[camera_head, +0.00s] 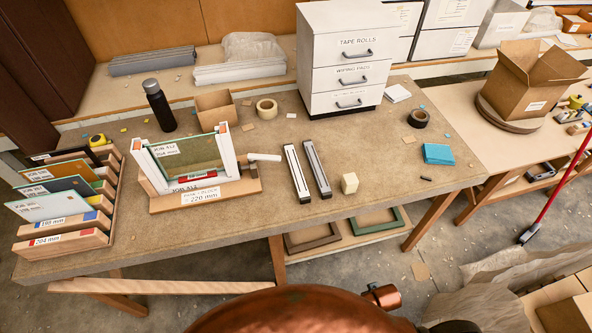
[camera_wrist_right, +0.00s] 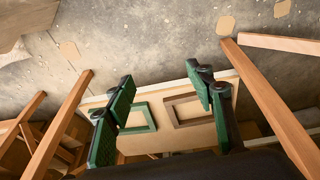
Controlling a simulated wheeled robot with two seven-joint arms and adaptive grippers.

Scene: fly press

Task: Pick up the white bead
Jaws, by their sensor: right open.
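The white bead (camera_head: 296,174) is a slim, pale strip with a dark centre line. It lies flat on the workbench (camera_head: 350,215) in the head view, just left of a similar grey bead (camera_head: 317,168). The two lie side by side with a narrow gap. My right gripper (camera_wrist_right: 163,98) shows in the right wrist view, its green-padded fingers spread wide with nothing between them. It faces frames on a low shelf and the floor, away from the bead. The bead is not in the wrist view. My left gripper is not in view.
A clamping fixture (camera_head: 222,190) with a glass pane stands left of the beads. A cream block (camera_head: 349,183) sits to their right and a white drawer unit (camera_head: 340,60) behind. The wooden rack (camera_head: 65,243) is far left. Bench front right is mostly clear.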

